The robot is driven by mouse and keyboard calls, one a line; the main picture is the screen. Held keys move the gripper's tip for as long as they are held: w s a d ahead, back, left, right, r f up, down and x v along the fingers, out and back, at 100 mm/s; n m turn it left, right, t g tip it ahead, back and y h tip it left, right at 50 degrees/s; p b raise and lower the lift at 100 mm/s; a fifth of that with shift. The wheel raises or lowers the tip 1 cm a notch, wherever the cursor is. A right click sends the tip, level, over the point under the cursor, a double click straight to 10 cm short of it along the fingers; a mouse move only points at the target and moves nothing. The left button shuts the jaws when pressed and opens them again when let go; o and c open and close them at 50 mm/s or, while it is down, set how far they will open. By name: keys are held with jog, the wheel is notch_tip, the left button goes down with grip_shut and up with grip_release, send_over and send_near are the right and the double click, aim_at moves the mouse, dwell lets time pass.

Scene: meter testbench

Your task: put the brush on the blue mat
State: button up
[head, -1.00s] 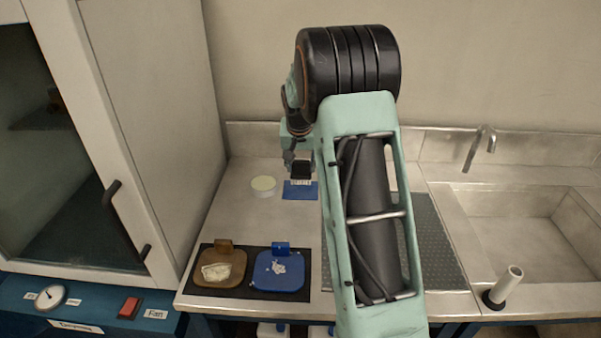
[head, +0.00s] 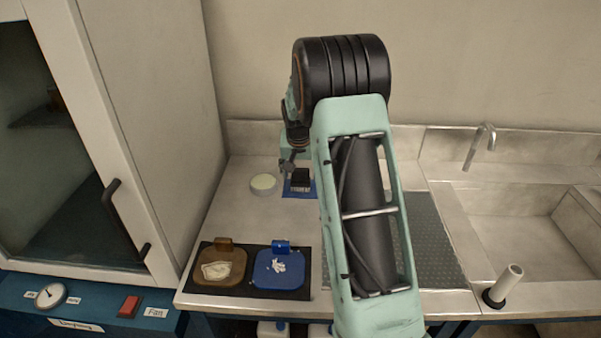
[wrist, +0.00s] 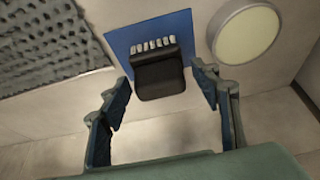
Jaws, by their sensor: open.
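The brush (wrist: 158,76) has a black block body with a row of pale bristle tufts along one edge. In the wrist view it rests on the blue mat (wrist: 118,36), with part of its body over the mat's near edge. The brush (head: 300,177) and blue mat (head: 289,191) also show in the head view at the back of the counter. My gripper (wrist: 161,92) is open in the wrist view. Its two fingers are apart on either side of the brush's near end, and neither is seen touching it. In the head view my arm hides part of the area.
A round white dish (wrist: 247,33) stands close beside the mat. A grey textured mat (head: 432,240) lies to the right, before the sink (head: 515,235). A brown tray (head: 221,267) and a blue tray (head: 278,272) sit at the counter's front left.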

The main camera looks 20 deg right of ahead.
jog(key=shift+r, duration=0.25)
jog(key=v, duration=1.2)
